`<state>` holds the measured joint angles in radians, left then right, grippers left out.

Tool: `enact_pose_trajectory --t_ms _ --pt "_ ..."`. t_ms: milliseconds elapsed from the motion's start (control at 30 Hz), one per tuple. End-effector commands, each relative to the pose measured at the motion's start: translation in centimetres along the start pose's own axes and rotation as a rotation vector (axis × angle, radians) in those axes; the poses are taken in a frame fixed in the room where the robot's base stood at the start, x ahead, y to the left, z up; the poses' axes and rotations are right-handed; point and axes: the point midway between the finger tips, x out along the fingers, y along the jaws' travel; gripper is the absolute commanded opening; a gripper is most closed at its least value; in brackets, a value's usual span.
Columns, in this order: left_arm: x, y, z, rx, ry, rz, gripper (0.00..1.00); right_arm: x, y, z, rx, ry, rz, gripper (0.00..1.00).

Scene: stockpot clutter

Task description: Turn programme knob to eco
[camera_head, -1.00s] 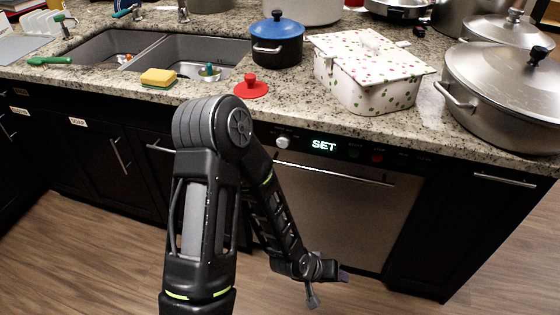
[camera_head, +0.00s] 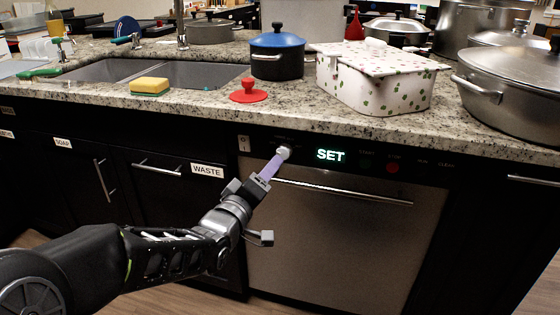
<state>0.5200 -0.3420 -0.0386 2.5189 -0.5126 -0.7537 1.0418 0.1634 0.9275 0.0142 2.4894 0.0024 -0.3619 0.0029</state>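The programme knob (camera_head: 285,151) is a small pale round knob at the left end of the dishwasher's black control strip. A lit display (camera_head: 330,155) to its right reads "SET". My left gripper (camera_head: 278,160) comes up from the lower left, and its purple fingertips are at the knob, overlapping its lower left edge. I cannot tell whether they touch or grip it, or how far apart they are. The knob's pointer and labels are too small to read. My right gripper is not in view.
The dishwasher handle (camera_head: 340,193) runs across the door just below the knob. The granite counter edge (camera_head: 330,125) overhangs above, with a red lid (camera_head: 248,96), a blue-lidded pot (camera_head: 277,56) and a patterned box (camera_head: 375,80) on it. The door front to the right is clear.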

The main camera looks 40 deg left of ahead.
Motion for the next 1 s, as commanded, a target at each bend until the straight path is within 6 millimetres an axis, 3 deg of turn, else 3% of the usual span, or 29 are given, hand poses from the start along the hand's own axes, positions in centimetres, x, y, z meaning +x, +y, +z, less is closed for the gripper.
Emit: enact_pose_trajectory --t_ms 167,600,1000 --pt "0.9 -0.1 0.1 0.002 -0.002 -0.001 0.55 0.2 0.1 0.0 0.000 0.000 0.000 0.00" --pt "7.1 -0.2 0.1 0.001 -0.002 -0.002 0.55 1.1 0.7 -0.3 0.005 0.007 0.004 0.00" --pt "7.8 0.0 0.1 0.001 -0.001 -0.001 0.53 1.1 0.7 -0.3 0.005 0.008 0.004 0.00"
